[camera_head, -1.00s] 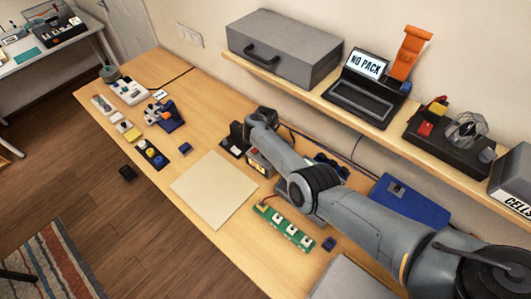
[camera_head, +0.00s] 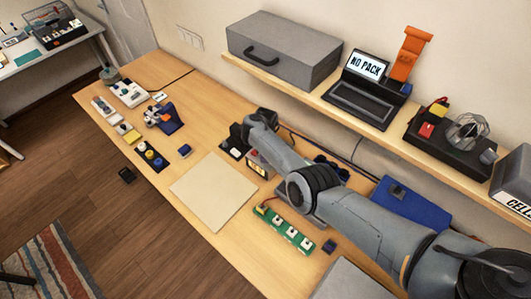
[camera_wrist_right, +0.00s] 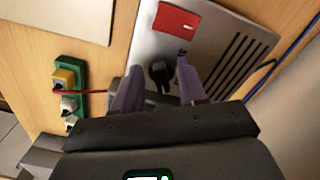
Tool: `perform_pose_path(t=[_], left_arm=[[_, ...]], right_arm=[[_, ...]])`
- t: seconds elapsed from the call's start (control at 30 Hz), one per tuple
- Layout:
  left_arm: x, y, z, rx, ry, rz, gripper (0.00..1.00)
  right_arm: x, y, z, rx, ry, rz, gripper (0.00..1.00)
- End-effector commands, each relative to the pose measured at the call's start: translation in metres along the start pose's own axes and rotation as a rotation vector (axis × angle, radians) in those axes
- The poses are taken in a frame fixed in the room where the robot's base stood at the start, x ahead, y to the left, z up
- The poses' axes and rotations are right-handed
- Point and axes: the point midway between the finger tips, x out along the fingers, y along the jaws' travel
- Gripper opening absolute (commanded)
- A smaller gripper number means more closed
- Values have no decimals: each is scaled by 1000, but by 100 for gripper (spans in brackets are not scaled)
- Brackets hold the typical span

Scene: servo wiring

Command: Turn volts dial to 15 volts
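A grey metal power unit (camera_wrist_right: 213,45) with a red display (camera_wrist_right: 178,20) and dark slots fills the upper right of the right wrist view. A black dial (camera_wrist_right: 160,74) sits on it. My right gripper (camera_wrist_right: 158,84) is open, with one finger on each side of the dial in the picture; I cannot tell any contact. In the head view part of the unit (camera_head: 258,165) shows beneath my right arm, which hides the rest, and the fingertips cannot be made out. The dial's setting and the display's digits are unreadable. My left gripper is not in view.
A green terminal board (camera_head: 287,230) with a red wire lies nearby. A beige mat (camera_head: 213,190) lies left of the unit and a blue case (camera_head: 410,204) right. Above is a wooden shelf (camera_head: 310,95) with a grey toolbox (camera_head: 285,47) and a "NO PACK" laptop (camera_head: 366,85).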

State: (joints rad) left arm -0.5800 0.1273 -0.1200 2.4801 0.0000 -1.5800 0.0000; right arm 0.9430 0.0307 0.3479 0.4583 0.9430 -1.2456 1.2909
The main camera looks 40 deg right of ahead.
Motion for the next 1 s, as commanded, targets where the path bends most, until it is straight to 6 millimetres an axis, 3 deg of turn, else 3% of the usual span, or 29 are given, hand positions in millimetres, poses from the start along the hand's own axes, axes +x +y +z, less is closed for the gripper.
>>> perform_pose_path(t=[0.23, 0.37, 0.8, 1.0], left_arm=[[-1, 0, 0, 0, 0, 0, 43], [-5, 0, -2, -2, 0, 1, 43], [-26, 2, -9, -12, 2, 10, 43], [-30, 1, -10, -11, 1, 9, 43]], right_arm=[[-2, 0, 0, -1, 1, 0, 42], [-12, 0, 0, -1, 0, 0, 42], [-84, -1, 0, -1, -1, -2, 42], [-103, 0, 0, 0, 0, -1, 42]])
